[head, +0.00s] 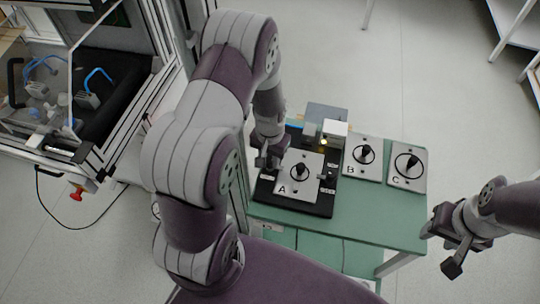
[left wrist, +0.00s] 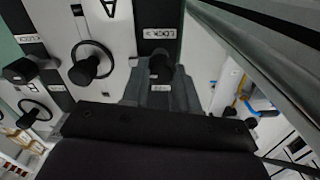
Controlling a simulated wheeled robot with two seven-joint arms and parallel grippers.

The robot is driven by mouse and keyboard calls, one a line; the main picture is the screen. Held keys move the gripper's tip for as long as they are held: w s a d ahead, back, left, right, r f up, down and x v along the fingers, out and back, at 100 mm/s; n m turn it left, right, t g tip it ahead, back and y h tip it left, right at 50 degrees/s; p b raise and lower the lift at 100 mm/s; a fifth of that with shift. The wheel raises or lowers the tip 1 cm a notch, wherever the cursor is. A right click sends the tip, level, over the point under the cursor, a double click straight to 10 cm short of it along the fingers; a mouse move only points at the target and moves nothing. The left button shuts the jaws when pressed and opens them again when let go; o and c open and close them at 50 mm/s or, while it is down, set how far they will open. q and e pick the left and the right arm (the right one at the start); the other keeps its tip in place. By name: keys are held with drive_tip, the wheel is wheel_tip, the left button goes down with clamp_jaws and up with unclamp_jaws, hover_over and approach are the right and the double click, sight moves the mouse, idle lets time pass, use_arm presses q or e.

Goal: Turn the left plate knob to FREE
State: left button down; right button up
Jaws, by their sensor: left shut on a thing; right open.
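The black base (head: 295,208) on the green table carries a light plate marked A (head: 289,163) with a round dial and a black handle. The left plate knob (left wrist: 160,64) is a black knob at the plate's side. In the left wrist view it stands between the fingers of my left gripper (left wrist: 160,92), which is shut on it. A label reading LOCK (left wrist: 157,33) lies above the knob; a second label below it is too small to read. In the head view my left gripper (head: 267,158) hides the knob. My right gripper (head: 450,250) is open and empty, right of the table.
A second side knob (head: 328,177) is on the right of plate A. Plates B (head: 362,171) and C (head: 408,181) lie further right on the green table (head: 370,220). A grey box (head: 325,112) and a white block (head: 335,130) stand behind plate A. A framed enclosure is at left.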

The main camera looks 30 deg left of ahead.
use_arm(q)
drive_tip(key=shift+r+n, duration=0.1)
drive_tip(key=shift+n, duration=0.2)
drive_tip(key=n+p, duration=0.1)
drive_tip(key=n, duration=0.2)
drive_tip(key=shift+n, duration=0.4)
drive_tip(key=n+p, duration=0.1)
drive_tip(key=n, duration=0.3)
drive_tip(key=shift+n, duration=0.3)
drive_tip(key=n, duration=0.4)
drive_tip(key=shift+p, duration=0.4)
drive_tip(key=n, duration=0.4)
drive_tip(key=shift+n, duration=0.3)
drive_tip(key=c, duration=0.8)
unclamp_jaws()
drive_tip(key=shift+c, duration=0.2)
